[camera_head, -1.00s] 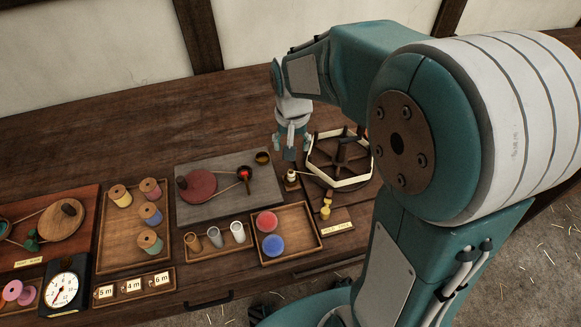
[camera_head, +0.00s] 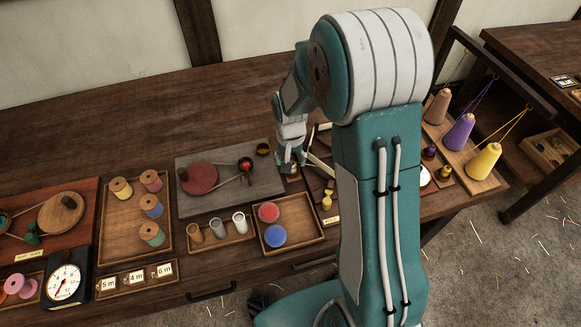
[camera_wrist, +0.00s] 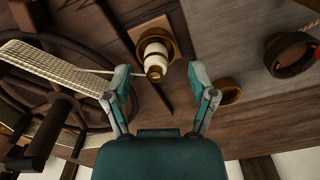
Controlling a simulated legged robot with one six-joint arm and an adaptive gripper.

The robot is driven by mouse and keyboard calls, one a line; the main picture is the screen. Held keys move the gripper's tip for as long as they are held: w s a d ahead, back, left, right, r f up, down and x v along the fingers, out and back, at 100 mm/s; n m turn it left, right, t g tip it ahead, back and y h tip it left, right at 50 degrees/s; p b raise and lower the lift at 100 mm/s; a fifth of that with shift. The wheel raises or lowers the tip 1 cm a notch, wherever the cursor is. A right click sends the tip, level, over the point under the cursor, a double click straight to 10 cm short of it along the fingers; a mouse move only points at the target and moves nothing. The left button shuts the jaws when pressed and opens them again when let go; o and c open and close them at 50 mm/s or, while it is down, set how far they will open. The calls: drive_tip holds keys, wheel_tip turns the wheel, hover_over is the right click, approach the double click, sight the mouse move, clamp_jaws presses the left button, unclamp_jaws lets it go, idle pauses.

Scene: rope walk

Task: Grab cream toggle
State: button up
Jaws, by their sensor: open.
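The cream toggle (camera_wrist: 157,55) shows in the wrist view as a pale, ringed cylinder with a brown tip, in a round wooden holder (camera_wrist: 152,31). A thin pale strand runs from it to the left. My gripper (camera_wrist: 161,82) is open, one finger on each side of the line to the toggle. The toggle's tip lies near the gap between the fingertips; I cannot tell if they touch. In the head view my gripper (camera_head: 289,160) is low over the table, and the toggle is mostly hidden beside it.
A dark spoked reel (camera_wrist: 62,90) with a woven cream band (camera_wrist: 62,72) stands close on the left in the wrist view. A small brown cup (camera_wrist: 229,92) and a larger dark cup (camera_wrist: 289,53) are on the right. Cones of yarn (camera_head: 484,161) stand at the far right.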

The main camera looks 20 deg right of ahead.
drive_tip(key=shift+f, duration=0.65)
drive_tip(key=shift+d+f, duration=0.25)
drive_tip(key=shift+a, duration=0.15)
drive_tip(key=c, duration=0.9)
drive_tip(key=shift+c, duration=0.2)
drive_tip(key=shift+r, duration=0.15)
